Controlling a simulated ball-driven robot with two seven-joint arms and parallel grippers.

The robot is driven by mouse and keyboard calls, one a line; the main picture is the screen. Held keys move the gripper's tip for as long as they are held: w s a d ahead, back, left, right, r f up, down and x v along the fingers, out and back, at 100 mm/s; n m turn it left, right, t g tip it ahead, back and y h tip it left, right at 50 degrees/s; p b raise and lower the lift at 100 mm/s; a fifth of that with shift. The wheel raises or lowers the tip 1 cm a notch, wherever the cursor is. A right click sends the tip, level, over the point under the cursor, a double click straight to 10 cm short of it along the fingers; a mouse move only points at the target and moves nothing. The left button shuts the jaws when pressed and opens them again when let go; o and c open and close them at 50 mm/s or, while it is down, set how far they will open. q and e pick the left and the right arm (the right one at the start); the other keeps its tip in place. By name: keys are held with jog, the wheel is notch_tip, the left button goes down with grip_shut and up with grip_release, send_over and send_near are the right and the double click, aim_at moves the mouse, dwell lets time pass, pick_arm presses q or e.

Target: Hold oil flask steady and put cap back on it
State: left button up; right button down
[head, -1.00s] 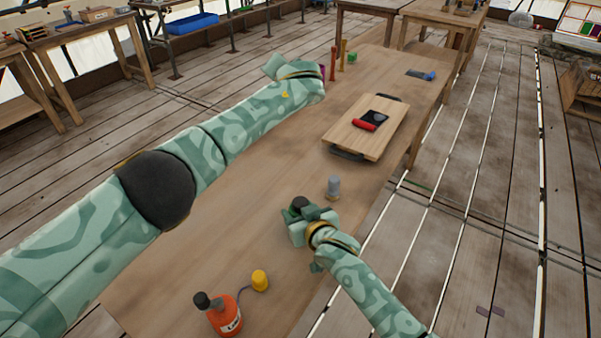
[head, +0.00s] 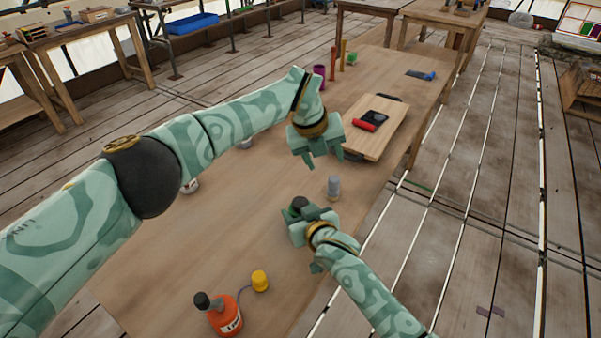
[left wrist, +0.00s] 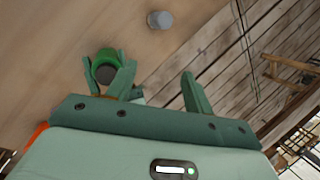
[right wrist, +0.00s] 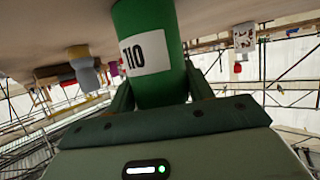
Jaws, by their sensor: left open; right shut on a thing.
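My right gripper (head: 305,218) is shut on the green flask (right wrist: 150,25), which carries a white label. The flask's dark top (head: 299,203) points up in the head view; it also shows in the left wrist view (left wrist: 108,73). My left gripper (head: 325,158) is open and empty, pointing down above the table, beyond the flask.
A wooden board (head: 382,140) holds a red-handled tool (head: 364,126). A purple cup (head: 319,71) stands farther back. My left arm covers part of the table.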

aim_at(301, 202)
pick_arm(q)
jog(key=s+a+y, duration=0.1)
jog(key=s+a+g+y, duration=0.1)
jog(key=a, duration=0.1)
jog(key=s+a+f+n+g+y, duration=0.1)
jog(key=a, duration=0.1)
jog(key=shift+s+f, duration=0.1)
jog(key=shift+s, duration=0.05)
jog(key=shift+s+a+g, duration=0.15)
jog(key=shift+s+g, duration=0.15)
jog(key=shift+s, duration=0.2)
jog(key=shift+f, duration=0.15)
jog(key=shift+f, duration=3.9)
